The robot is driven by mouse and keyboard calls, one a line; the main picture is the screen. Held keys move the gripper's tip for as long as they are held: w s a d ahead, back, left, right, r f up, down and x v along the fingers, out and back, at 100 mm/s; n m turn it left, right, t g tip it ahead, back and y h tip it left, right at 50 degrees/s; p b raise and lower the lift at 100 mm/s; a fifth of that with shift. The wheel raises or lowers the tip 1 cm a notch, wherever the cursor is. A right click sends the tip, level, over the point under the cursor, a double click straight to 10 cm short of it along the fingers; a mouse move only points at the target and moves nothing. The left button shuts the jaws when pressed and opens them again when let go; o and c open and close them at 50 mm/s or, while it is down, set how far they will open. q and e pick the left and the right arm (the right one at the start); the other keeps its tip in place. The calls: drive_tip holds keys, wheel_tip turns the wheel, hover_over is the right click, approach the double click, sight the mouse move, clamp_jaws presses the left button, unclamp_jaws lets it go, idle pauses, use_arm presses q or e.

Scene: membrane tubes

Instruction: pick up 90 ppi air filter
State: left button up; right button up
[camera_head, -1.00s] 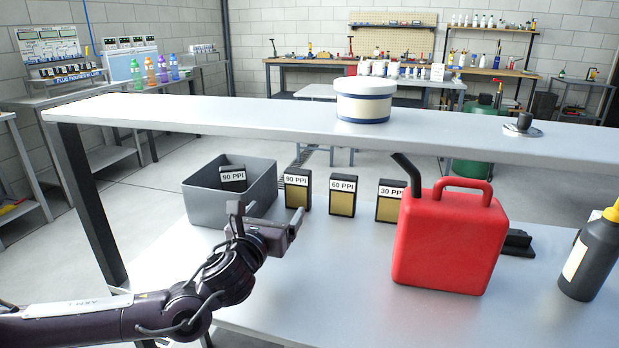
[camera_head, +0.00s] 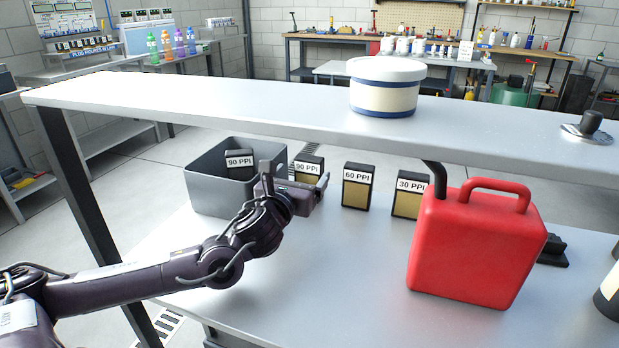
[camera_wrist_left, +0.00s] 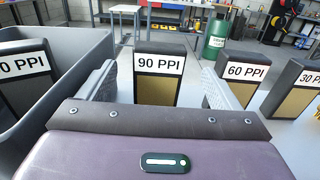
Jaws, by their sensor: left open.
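A 90 PPI air filter (camera_head: 308,167), a black frame with a tan face and white label, stands upright on the lower shelf right of the grey bin. My left gripper (camera_head: 296,178) is open in front of it and hides its lower part in the head view. In the left wrist view the 90 PPI filter (camera_wrist_left: 158,82) stands ahead, between the two spread fingers (camera_wrist_left: 160,88), and they appear not to touch it. Another 90 PPI filter (camera_head: 239,164) is inside the grey bin (camera_head: 215,198). My right gripper is not in view.
The 60 PPI filter (camera_head: 357,187) and 30 PPI filter (camera_head: 408,195) stand to the right. A red jerry can (camera_head: 475,248) stands further right. The upper shelf (camera_head: 250,112) runs above, bearing a white and blue round container (camera_head: 385,88).

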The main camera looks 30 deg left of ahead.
sight(307, 165)
use_arm(q)
drive_tip(key=x, duration=0.3)
drive_tip(key=shift+w+a+r, duration=0.15)
drive_tip(key=shift+w+r, duration=0.1)
drive_tip(key=shift+w, duration=0.1)
drive_tip(key=shift+w+a, duration=0.1)
drive_tip(key=shift+w, duration=0.35)
drive_tip(key=c, duration=1.1)
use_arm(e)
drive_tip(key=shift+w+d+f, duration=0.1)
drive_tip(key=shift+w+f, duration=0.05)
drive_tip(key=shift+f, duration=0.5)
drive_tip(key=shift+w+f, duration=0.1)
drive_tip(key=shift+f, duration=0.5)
